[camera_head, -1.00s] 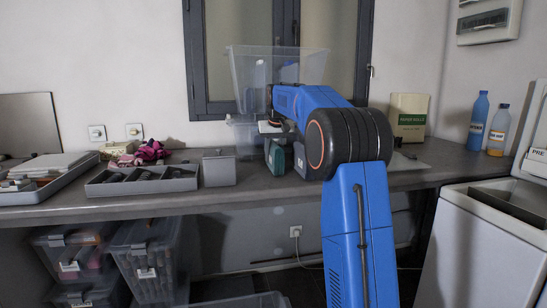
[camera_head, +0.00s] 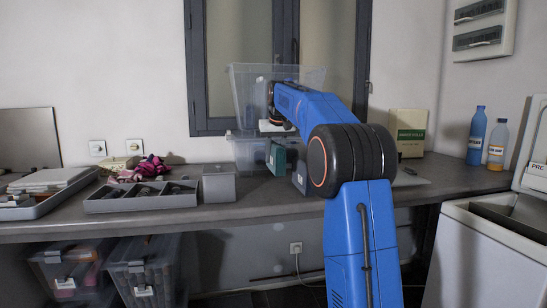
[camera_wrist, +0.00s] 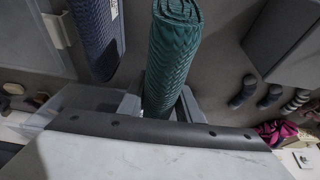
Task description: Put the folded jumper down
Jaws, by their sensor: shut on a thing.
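The folded jumper is a dark green, ribbed knit roll (camera_wrist: 172,55), held upright between the two grey fingers of my gripper (camera_wrist: 160,104) in the wrist view. In the head view the jumper shows as a teal patch (camera_head: 291,152) under my gripper (camera_head: 273,128), over the back of the counter, partly hidden by my arm. I cannot tell whether its underside touches the counter. A dark blue knit roll (camera_wrist: 96,35) stands apart from it, on the left in the wrist view; in the head view a grey-blue shape (camera_head: 300,180) shows beside the teal one.
Clear stacked bins (camera_head: 249,150) stand behind my gripper. A lidded grey box (camera_head: 219,184) and a divided tray (camera_head: 140,198) of dark socks lie to the left, with pink cloth (camera_head: 153,167) behind. A green-and-cream box (camera_head: 408,131) and bottles (camera_head: 477,135) stand right.

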